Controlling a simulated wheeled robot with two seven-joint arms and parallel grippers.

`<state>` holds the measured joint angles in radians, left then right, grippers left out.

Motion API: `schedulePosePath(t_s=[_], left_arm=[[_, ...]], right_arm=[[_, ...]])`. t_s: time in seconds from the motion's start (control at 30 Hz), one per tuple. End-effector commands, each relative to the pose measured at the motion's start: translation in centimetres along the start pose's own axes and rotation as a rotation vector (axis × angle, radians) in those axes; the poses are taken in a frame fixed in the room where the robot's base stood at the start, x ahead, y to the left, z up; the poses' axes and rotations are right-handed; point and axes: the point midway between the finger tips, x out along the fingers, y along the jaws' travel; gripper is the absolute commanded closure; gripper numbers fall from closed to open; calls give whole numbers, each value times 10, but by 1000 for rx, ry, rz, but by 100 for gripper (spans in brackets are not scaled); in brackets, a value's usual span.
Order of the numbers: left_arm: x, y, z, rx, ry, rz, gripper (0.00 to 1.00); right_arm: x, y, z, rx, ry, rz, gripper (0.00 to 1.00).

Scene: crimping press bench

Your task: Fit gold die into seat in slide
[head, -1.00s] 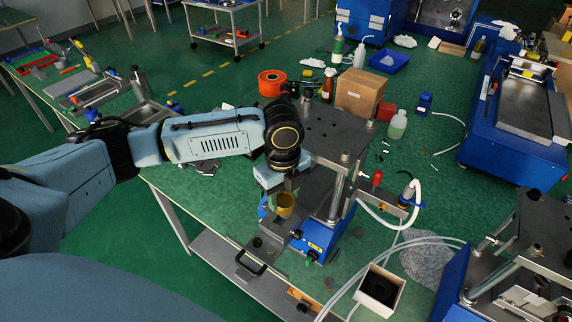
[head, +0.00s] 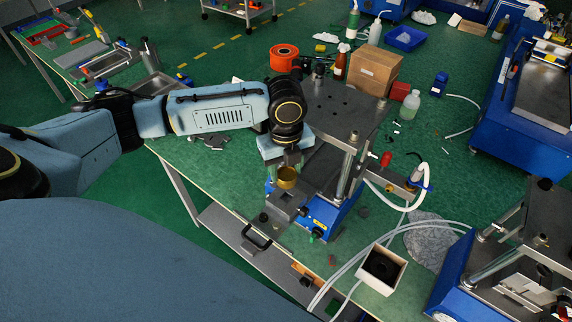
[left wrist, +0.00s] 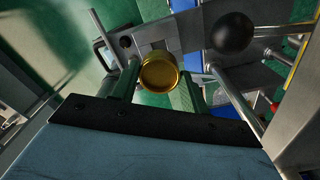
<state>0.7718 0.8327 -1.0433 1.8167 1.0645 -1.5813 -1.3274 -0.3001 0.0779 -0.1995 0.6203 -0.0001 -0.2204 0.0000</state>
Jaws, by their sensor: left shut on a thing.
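The gold die (head: 287,177) is a short round brass-coloured piece. It also shows in the left wrist view (left wrist: 160,73), between the two green fingers. My left gripper (head: 287,170) is shut on it, at the front of the blue press (head: 325,218). The grey slide (head: 284,205) lies just below the die and sticks out of the press toward its front handle. In the left wrist view the slide (left wrist: 152,47) shows beyond the die, with a paler square patch. I cannot tell whether the die touches the slide. My right gripper is not in view.
The press's top plate (head: 335,105) and posts stand close to the right of my left gripper. An open white box (head: 381,270) and hoses lie front right. A cardboard box (head: 374,68), orange spool (head: 284,57) and bottles stand behind. A second press (head: 500,270) is at right.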

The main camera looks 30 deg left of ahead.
Motion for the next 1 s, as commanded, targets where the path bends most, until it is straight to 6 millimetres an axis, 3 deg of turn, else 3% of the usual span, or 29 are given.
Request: schedulePosePath(t_s=[0.43,1.0], left_arm=[[40,0,0,-1,0,0,77],[44,0,1,-1,-1,-1,77]], right_arm=[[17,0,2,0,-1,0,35],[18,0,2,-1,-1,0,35]])
